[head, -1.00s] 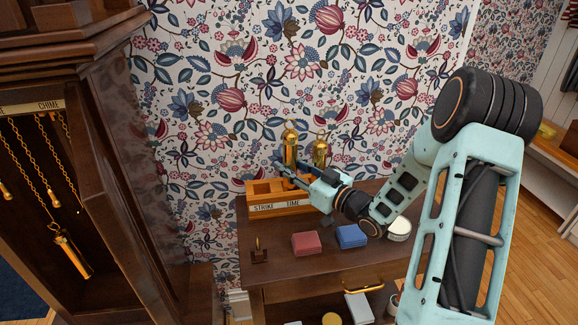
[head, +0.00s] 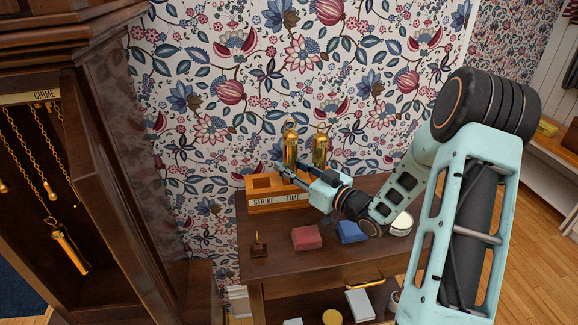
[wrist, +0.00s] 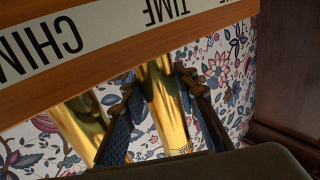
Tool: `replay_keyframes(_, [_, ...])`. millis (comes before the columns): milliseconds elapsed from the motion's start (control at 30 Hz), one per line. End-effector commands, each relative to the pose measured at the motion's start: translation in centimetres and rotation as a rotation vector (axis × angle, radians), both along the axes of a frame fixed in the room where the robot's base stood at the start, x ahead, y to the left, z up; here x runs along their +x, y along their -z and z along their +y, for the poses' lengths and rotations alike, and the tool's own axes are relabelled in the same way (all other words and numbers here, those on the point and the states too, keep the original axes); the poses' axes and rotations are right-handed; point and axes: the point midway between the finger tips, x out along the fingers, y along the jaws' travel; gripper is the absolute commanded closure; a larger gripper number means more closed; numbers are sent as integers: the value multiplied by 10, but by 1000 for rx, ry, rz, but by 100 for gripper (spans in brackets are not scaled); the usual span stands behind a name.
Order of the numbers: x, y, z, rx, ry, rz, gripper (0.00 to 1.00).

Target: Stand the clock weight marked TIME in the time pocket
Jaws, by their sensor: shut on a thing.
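A wooden rack (head: 250,205) on the cabinet has a front label reading STRIKE and TIME; the wrist view adds CHIME on the rack label (wrist: 90,40), upside down. My gripper (head: 284,170) is shut around a brass weight (head: 290,147), upright at the TIME part of the rack. In the wrist view the held weight (wrist: 165,105) lies between my fingers (wrist: 155,85). Its lettering is partly cut off. Its lower end is hidden behind the rack's front board, so I cannot tell if it touches the pocket floor. A second brass weight (head: 320,148) stands at the CHIME part.
The strike pocket (head: 262,183) looks empty. A red block (head: 306,238), a blue block (head: 351,232), a white-topped round tin (head: 401,223) and a small brown stand (head: 260,247) sit in front of the rack. A clock case (head: 110,190) with a hanging weight (head: 70,250) is at left.

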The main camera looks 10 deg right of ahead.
Motion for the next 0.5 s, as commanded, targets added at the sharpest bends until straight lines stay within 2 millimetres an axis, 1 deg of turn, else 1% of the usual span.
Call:
replay_keyframes(33, [1,-2,0,2,-1,-8,100])
replay_keyframes(500, [1,8,0,2,-1,-8,100])
